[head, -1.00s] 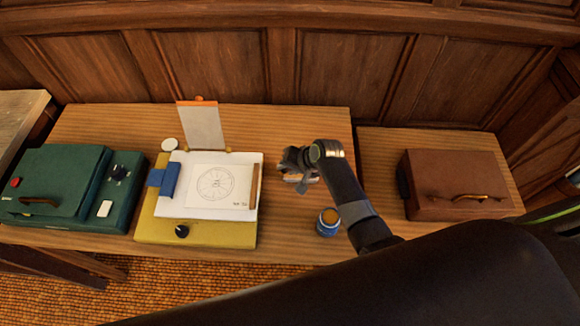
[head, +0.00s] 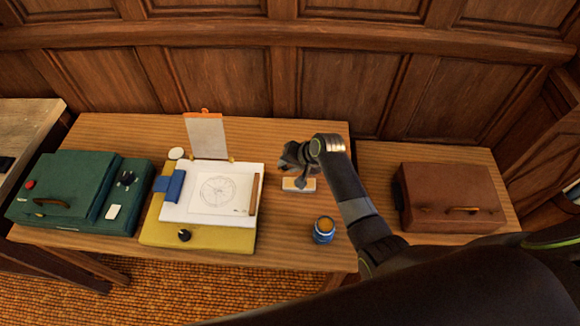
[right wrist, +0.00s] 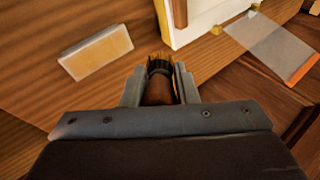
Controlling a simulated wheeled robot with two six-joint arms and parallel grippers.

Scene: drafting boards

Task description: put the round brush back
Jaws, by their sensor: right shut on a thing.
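My right gripper (head: 292,165) is over the right part of the main table, shut on the round brush. In the right wrist view the brush (right wrist: 159,88) shows between the fingers (right wrist: 159,82), with a brown body, a dark band and golden bristles pointing away from the wrist. In the head view the gripper hides the brush. A small pale block with a tan top (head: 298,185) lies on the table just below the gripper in the picture; it also shows in the right wrist view (right wrist: 96,52), apart from the brush. My left gripper is out of view.
A blue jar with a tan top (head: 323,230) stands near the front edge. A brown case (head: 450,197) sits on the right table.

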